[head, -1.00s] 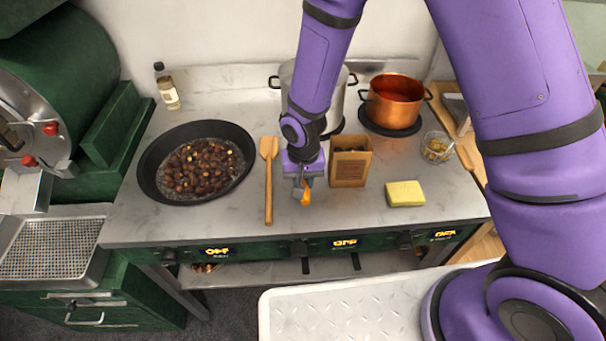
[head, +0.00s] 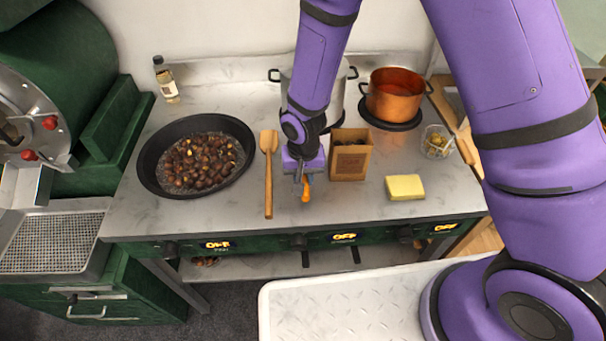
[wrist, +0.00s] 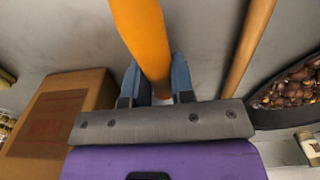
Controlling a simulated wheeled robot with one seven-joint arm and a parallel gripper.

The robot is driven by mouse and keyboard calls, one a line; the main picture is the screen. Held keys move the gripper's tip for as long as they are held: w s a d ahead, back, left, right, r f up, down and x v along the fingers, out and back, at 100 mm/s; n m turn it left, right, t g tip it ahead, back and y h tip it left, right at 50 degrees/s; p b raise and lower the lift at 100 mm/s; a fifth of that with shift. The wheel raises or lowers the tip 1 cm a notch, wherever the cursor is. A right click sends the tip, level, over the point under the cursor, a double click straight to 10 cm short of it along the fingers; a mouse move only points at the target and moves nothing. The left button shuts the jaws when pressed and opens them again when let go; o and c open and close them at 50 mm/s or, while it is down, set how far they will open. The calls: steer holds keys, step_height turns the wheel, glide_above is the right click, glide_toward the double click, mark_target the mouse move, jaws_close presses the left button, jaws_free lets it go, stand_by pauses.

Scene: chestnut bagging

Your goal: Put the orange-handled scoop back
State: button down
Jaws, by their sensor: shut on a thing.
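The scoop's orange handle (head: 306,189) shows just below my gripper (head: 303,179) in the head view. In the wrist view the orange handle (wrist: 142,38) runs up from between the two blue fingers of my gripper (wrist: 156,82). My gripper is shut on this handle, low over the counter between the wooden spatula and the paper bag. The scoop's head is hidden in both views. I cannot tell whether the scoop touches the counter.
A wooden spatula (head: 268,180) lies left of my gripper, beside a black pan (head: 146,183) of chestnuts. A paper bag (head: 348,166) stands close on the right. A yellow sponge (head: 405,187), a glass (head: 436,147) and a copper pot (head: 394,103) are further right.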

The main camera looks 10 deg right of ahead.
steer(key=shift+f, duration=0.1)
steer(key=c, duration=0.9)
jaws_free()
